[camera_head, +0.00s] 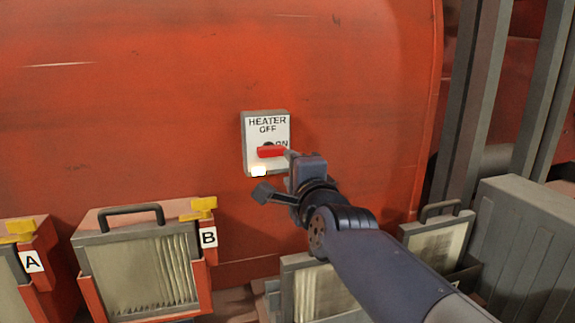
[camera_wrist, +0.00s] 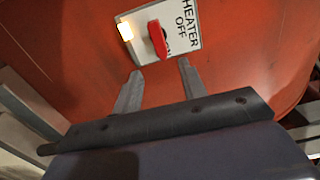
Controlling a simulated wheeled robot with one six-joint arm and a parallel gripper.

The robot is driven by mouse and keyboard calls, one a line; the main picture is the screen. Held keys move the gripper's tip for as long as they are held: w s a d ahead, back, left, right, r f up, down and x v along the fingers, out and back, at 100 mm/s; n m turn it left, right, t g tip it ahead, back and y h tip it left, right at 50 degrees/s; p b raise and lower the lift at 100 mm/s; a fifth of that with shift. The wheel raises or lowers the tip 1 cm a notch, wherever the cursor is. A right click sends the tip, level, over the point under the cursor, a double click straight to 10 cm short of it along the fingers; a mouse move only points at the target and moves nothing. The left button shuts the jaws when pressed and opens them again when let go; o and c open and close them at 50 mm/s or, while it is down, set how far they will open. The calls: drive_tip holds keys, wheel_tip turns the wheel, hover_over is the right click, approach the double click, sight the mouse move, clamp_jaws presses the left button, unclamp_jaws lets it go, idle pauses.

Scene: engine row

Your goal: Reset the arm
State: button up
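The heater switch panel (camera_head: 250,145) is a white plate in a grey frame on the red wall, marked HEATER, OFF and ON. Its red handle (camera_head: 270,152) lies level, just below and partly over the ON mark; it also shows in the wrist view (camera_wrist: 158,38). A small lamp (camera_head: 259,171) at the panel's lower edge glows. My gripper (camera_head: 289,155) is at the panel's lower right. In the wrist view my gripper (camera_wrist: 160,66) has its two fingers apart with nothing between them. The red handle is beyond the fingertips, apart from them.
Filter box B (camera_head: 146,268) with a black handle and yellow latch (camera_head: 204,204) stands at lower left, with part of box A (camera_head: 32,261) beside it. More filter boxes (camera_head: 438,240) and a grey cabinet (camera_head: 530,245) are at lower right. Grey posts (camera_head: 482,100) rise behind.

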sight(277, 153)
drive_tip(key=shift+s, duration=0.15)
drive_tip(key=x, duration=1.1)
idle(0.3)
drive_tip(key=shift+s+f, duration=0.1)
drive_tip(key=shift+s, duration=0.05)
